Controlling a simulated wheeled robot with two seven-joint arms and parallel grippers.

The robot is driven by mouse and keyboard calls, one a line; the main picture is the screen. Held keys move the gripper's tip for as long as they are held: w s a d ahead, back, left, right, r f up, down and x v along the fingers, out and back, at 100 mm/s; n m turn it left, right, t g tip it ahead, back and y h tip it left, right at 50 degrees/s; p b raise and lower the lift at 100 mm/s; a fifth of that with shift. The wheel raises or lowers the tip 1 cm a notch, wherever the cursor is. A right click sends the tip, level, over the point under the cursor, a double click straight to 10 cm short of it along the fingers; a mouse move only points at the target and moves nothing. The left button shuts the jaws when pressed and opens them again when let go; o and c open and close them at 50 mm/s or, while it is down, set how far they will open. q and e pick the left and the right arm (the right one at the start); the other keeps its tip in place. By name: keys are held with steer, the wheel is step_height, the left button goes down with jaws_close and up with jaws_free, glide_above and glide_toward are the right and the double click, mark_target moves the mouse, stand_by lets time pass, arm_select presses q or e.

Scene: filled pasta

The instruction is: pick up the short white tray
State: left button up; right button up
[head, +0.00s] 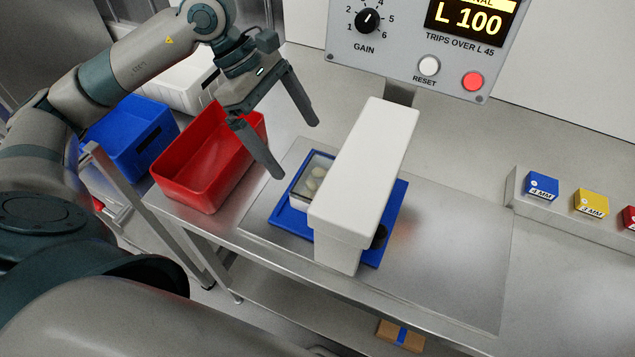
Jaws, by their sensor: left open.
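A white tray (299,203) with pale pasta pieces under a clear top sits on a blue plate (291,221). Only its left part shows. The rest is hidden behind the white block-shaped housing (365,165) that stands over the plate, so I cannot tell its full length. My left gripper (297,149) is open and empty. Its two fingers point down towards the tray from the upper left, between the red bin and the white housing, apart from the tray. My right gripper is not in view.
A red bin (190,195), a blue bin (150,135) and a white bin (185,84) stand at the left. A grey control panel (395,62) rises behind the housing. Blue (541,186) and yellow (590,202) blocks sit at the right. The steel table (465,255) right of the housing is clear.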

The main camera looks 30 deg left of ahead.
mark_target(316, 175)
arm_select(q)
steer(key=x, duration=0.4)
steer(key=shift+d+f+b, duration=0.1)
steer(key=shift+f+b, duration=0.15)
steer(key=shift+b, duration=0.1)
steer(key=shift+d+f, duration=0.3)
steer(key=shift+f, duration=0.15)
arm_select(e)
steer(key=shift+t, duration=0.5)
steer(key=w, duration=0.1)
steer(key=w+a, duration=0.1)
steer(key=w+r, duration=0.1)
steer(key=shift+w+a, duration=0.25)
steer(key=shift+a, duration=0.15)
arm_select(q)
steer(key=shift+f, duration=0.15)
steer(key=x, duration=0.4)
steer(key=shift+d+f, duration=0.1)
steer(key=shift+f, duration=0.15)
steer(key=shift+d+f, duration=0.15)
steer(key=shift+f, duration=0.1)
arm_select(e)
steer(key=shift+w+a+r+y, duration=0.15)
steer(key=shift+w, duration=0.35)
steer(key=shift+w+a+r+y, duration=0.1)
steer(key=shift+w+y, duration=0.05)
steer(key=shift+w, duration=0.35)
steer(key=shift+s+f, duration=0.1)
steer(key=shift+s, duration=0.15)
